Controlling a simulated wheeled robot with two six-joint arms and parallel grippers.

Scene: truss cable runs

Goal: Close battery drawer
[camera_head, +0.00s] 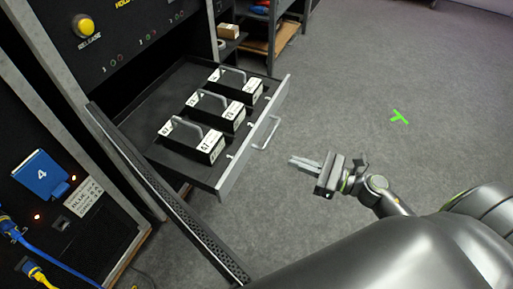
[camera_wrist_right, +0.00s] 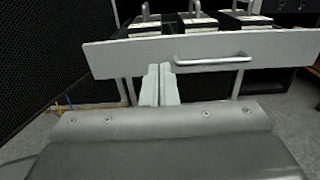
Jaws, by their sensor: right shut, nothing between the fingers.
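The battery drawer (camera_head: 230,172) is pulled out of the dark cabinet in the head view. Three black batteries with grey handles and white labels stand in it; one is the nearest battery (camera_head: 192,139). The drawer's light front panel (camera_wrist_right: 110,59) fills the upper part of the right wrist view. A bar handle (camera_wrist_right: 213,61) is on that front; it also shows in the head view (camera_head: 267,134). My right gripper (camera_head: 292,161) is shut and empty, in front of the drawer and apart from the handle in the head view. My left gripper is not in view.
A yellow release button (camera_head: 86,27) is on the cabinet panel. A blue module (camera_head: 40,175) and cables are at the left. The grey floor right of the drawer is open, with a green mark (camera_head: 399,117).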

